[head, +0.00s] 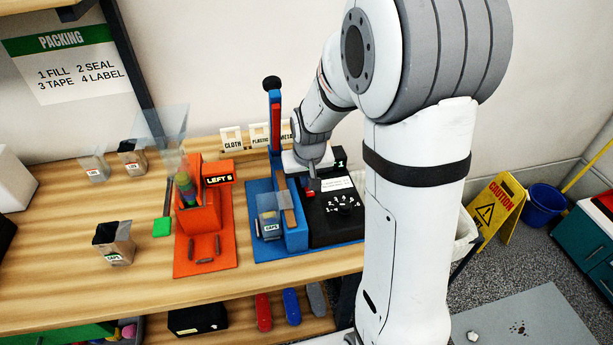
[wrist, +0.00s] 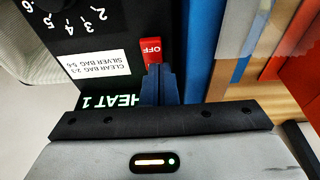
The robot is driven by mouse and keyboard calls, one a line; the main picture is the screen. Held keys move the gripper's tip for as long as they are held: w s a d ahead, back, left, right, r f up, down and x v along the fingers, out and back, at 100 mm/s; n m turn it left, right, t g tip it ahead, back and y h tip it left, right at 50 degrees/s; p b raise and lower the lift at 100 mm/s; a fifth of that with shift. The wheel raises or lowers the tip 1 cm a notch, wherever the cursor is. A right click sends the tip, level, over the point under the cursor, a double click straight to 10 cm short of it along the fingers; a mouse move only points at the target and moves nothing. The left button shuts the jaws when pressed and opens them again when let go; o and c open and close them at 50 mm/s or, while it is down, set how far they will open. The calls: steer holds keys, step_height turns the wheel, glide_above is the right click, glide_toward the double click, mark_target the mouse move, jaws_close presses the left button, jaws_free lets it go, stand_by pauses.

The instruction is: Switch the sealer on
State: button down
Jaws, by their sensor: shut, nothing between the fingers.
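The sealer (head: 297,237) stands on a blue base on the bench, with a black control box (head: 330,229) on its right. The box has a numbered dial (head: 345,207) and a pale label (wrist: 100,67). Its red switch (wrist: 152,49) reads OFF in the wrist view; its display (wrist: 104,102) reads HEAT 1. My gripper (wrist: 161,72) is shut and empty, pointing down over the box. Its fingertips are right at the edge of the switch; I cannot tell whether they touch it. In the head view the switch (head: 310,194) shows just below the fingertips.
An orange device (head: 200,222) marked LEFT 5 stands left of the sealer. Small bags, one of them a CAPS bag (head: 116,256), stand farther left. CLOTH and PLASTIC holders (head: 232,140) are behind. A yellow caution sign (head: 497,205) stands on the floor at right.

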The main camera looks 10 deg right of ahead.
mark_target(308, 194)
steer(key=shift+s+r, duration=0.1)
steer(key=shift+s, duration=0.2)
steer(key=v, duration=0.7)
steer(key=shift+r, duration=0.35)
steer(key=shift+s, duration=0.1)
steer(key=s+r, duration=0.2)
steer(key=s, duration=0.7)
steer(key=s+r, duration=0.2)
steer(key=s, duration=0.7)
steer(key=shift+d+r, duration=0.15)
steer(key=shift+r, duration=0.15)
